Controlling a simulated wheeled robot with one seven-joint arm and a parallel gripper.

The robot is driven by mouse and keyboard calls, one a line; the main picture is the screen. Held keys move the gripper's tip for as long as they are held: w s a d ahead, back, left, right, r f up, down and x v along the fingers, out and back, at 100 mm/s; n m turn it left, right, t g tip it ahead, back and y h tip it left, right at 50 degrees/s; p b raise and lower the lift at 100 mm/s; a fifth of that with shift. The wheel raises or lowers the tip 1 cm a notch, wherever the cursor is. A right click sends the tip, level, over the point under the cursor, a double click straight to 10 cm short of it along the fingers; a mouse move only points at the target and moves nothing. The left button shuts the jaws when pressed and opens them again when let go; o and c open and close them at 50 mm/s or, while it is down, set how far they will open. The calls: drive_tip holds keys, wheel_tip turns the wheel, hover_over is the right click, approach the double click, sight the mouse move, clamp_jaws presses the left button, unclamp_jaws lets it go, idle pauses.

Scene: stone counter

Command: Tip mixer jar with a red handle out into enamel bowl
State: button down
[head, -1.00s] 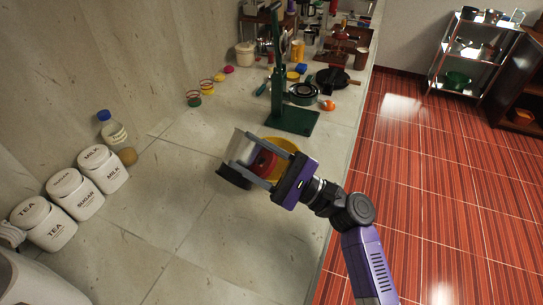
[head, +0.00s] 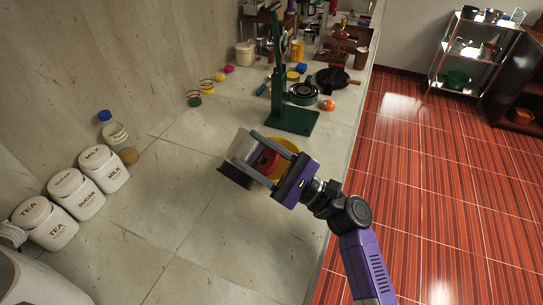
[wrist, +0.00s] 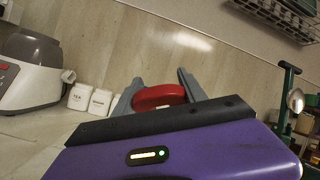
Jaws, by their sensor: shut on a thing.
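The mixer jar (head: 241,146) has a pale clear body, a dark end and a red handle (head: 267,161). My gripper (head: 257,157) is shut on the red handle and holds the jar tilted, its dark end toward the lower left. In the wrist view the red handle (wrist: 158,96) shows between the two grey fingers. The yellow enamel bowl (head: 289,148) is on the counter just behind and to the right of the jar, partly hidden by my gripper. Whether the jar's mouth is over the bowl, and what either holds, I cannot tell.
A green stand (head: 292,119) rises behind the bowl. White canisters (head: 101,168) and a blue-capped bottle (head: 113,128) stand at left along the wall. Pans and small items crowd the far counter. The near counter is bare; its right edge drops to red floor.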

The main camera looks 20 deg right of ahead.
drive_tip(key=shift+w+d+f+m+t+h+p, duration=0.1)
drive_tip(key=shift+w+d+m+t+h+p, duration=0.2)
drive_tip(key=shift+m, duration=0.45)
drive_tip(key=shift+w+d+m+t+h+p, duration=0.1)
drive_tip(key=shift+d+m+t+h, duration=0.2)
drive_tip(key=shift+m, duration=0.45)
drive_tip(key=shift+w+d+r+m+t+h+p, duration=0.25)
drive_tip(key=shift+w+d+m+t+h+p, duration=0.15)
drive_tip(key=shift+d+m, duration=0.3)
drive_tip(key=shift+w+d+r+m+t+h+p, duration=0.3)
drive_tip(key=shift+d+m+t+p, duration=0.15)
drive_tip(key=shift+m, duration=0.35)
drive_tip(key=shift+w+d+r+m+t+h+p, duration=0.15)
drive_tip(key=shift+w+d+m+t+h+p, duration=0.25)
drive_tip(key=shift+m, duration=0.55)
drive_tip(key=shift+w+d+r+m+t+h+p, duration=0.2)
drive_tip(key=shift+d+m+h+p, duration=0.4)
drive_tip(key=shift+m, duration=0.4)
drive_tip(key=shift+w+d+r+m+t+h+p, duration=0.2)
drive_tip(key=shift+d+m+t+h+p, duration=0.25)
drive_tip(key=shift+m, duration=0.5)
drive_tip(key=shift+w+d+m+t+h+p, duration=0.15)
drive_tip(key=shift+w+d+m+h+p, duration=0.35)
drive_tip(key=shift+m+h, duration=0.45)
drive_tip(key=shift+w+d+m+t+h+p, duration=0.15)
drive_tip(key=shift+d+m+h+p, duration=0.4)
drive_tip(key=shift+m, duration=0.65)
drive_tip(key=shift+w+d+m+t+h+p, duration=0.1)
drive_tip(key=shift+w+d+m+h+p, duration=0.25)
drive_tip(key=shift+d+m+h, duration=0.6)
